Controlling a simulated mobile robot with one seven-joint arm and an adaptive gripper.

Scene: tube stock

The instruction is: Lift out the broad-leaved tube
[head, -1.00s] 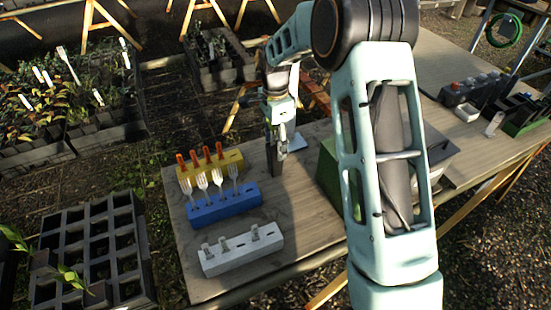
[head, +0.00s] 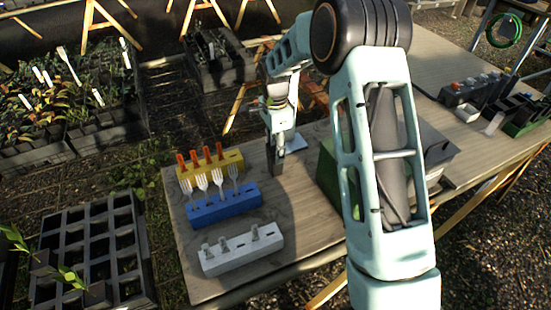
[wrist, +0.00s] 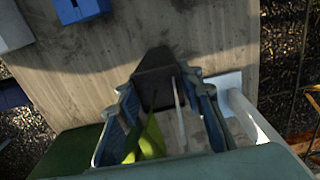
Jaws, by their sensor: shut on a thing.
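My gripper (wrist: 163,108) is shut on a dark tube (wrist: 154,66), which lies between its two blue-grey fingers in the wrist view. Broad yellow-green leaves (wrist: 148,140) and a thin white strip show at the tube's near end. In the head view my gripper (head: 277,135) hangs over the wooden table, and the dark tube (head: 276,162) points down below it. I cannot tell whether the tube's lower end touches the table. The leaves are hidden by my gripper in the head view.
Yellow (head: 213,163), blue (head: 225,206) and pale grey (head: 241,250) blocks stand left on the table. A white plate (head: 295,142) lies beside the tube. A green-sided box (head: 328,175) is to the right. A dark cell tray (head: 84,213) with leafy plants stands lower left.

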